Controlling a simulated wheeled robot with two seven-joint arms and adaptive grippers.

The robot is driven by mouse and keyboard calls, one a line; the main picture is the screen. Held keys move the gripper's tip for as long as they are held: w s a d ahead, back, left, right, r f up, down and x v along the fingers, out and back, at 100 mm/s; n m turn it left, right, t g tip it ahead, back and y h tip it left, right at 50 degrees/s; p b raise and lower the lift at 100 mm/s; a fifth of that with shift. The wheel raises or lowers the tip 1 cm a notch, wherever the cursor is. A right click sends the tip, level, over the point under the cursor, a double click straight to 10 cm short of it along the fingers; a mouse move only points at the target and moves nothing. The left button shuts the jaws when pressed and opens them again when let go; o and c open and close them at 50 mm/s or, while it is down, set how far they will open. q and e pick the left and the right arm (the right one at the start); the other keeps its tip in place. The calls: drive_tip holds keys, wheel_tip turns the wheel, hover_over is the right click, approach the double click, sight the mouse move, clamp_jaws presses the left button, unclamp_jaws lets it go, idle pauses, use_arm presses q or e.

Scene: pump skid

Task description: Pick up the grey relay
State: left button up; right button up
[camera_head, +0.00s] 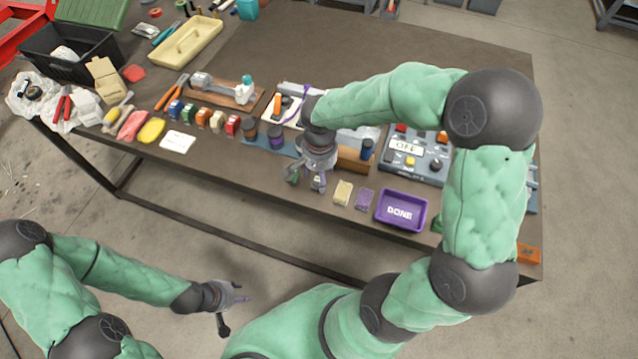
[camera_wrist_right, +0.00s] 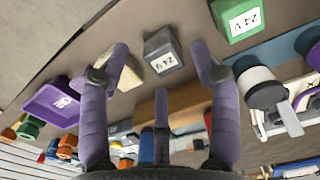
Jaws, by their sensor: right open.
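The grey relay (camera_wrist_right: 165,56) is a small grey block with a white "24 V" label, lying on the table in the right wrist view. It sits between and beyond the fingertips of my right gripper (camera_wrist_right: 159,48), which is open and empty. In the head view the right gripper (camera_head: 307,182) is over the table's front edge and hides the grey relay. A green relay (camera_wrist_right: 238,20), also labelled "24 V", lies beside it and shows partly in the head view (camera_head: 292,177). My left gripper (camera_head: 235,293) hangs low in front of the table, away from the relays; its opening is unclear.
A tan block (camera_head: 342,192), a purple sponge-like block (camera_head: 365,199) and a purple "DONE" tray (camera_head: 401,226) lie right of the right gripper. A control box (camera_head: 414,172) stands behind the tray. Several coloured blocks and dark jars stand to the left.

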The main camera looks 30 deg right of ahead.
sight(318, 180)
wheel_tip(318, 180, down, 5)
drive_tip(key=shift+w+a+r+b, duration=0.1)
drive_tip(key=shift+r+b, duration=0.05)
drive_tip(key=shift+b, duration=0.85)
drive_tip(key=shift+c, duration=0.3)
drive_tip(key=c, duration=1.1)
drive_tip(key=shift+o, duration=0.3)
drive_tip(key=shift+r, duration=0.2)
